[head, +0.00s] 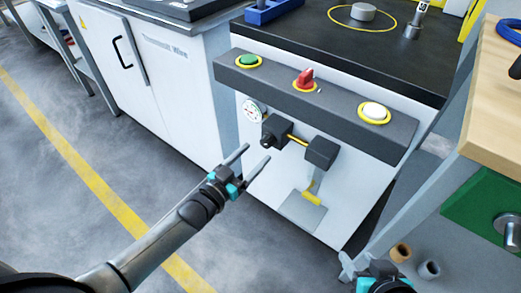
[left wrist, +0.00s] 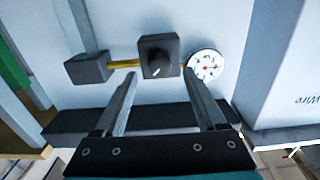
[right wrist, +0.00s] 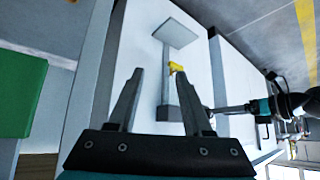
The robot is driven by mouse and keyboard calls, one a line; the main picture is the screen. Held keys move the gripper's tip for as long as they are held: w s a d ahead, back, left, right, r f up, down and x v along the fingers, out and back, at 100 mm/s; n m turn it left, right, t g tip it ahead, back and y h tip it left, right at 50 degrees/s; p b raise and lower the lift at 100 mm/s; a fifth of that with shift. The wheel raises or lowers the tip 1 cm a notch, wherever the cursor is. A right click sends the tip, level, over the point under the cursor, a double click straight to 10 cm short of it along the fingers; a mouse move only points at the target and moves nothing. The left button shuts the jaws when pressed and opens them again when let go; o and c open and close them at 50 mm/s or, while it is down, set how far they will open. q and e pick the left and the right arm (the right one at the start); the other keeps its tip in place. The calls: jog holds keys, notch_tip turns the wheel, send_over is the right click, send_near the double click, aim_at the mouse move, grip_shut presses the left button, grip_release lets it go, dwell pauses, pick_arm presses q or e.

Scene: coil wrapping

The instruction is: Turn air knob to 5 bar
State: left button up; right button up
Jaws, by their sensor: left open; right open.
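The black air knob (head: 267,141) sticks out from a dark regulator block (head: 281,130) on the white machine front, below the button panel. A round white pressure gauge (head: 252,111) sits beside it. My left gripper (head: 257,157) is open and empty, just in front of and below the knob. In the left wrist view the knob (left wrist: 156,69) shows a white mark and appears beyond and between the fingertips, apart from them; the gauge (left wrist: 206,66) has a red needle, too small to read. My right gripper (right wrist: 166,75) is open and empty, facing the machine's lower front.
The button panel (head: 228,73) carries a green button (head: 249,60), a red switch (head: 304,78) and a white button (head: 374,112). A yellow pipe leads to a second dark block (head: 322,151), above a yellow-handled part (head: 310,197). A wooden bench (head: 490,135) stands at right.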

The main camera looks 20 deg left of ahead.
aim_at(264, 145)
pick_arm(q)
jog(key=shift+b+x, duration=0.55)
jog(key=shift+x, duration=0.7)
jog(key=shift+w+d, duration=0.15)
jog(key=shift+w, duration=0.45)
pick_arm(e)
jog(key=shift+w+a+r+t+y, duration=0.1)
jog(key=shift+w+a+t+y, duration=0.35)
jog(key=shift+a+t, duration=0.35)
jog(key=shift+w+a+r+t+y, duration=0.1)
jog(key=shift+w+a+t+y, duration=0.25)
jog(key=shift+w+a+t, duration=0.45)
jog(key=shift+s+a, duration=0.15)
jog(key=shift+s, duration=0.1)
pick_arm(q)
jog(key=shift+c, duration=0.2)
grip_shut()
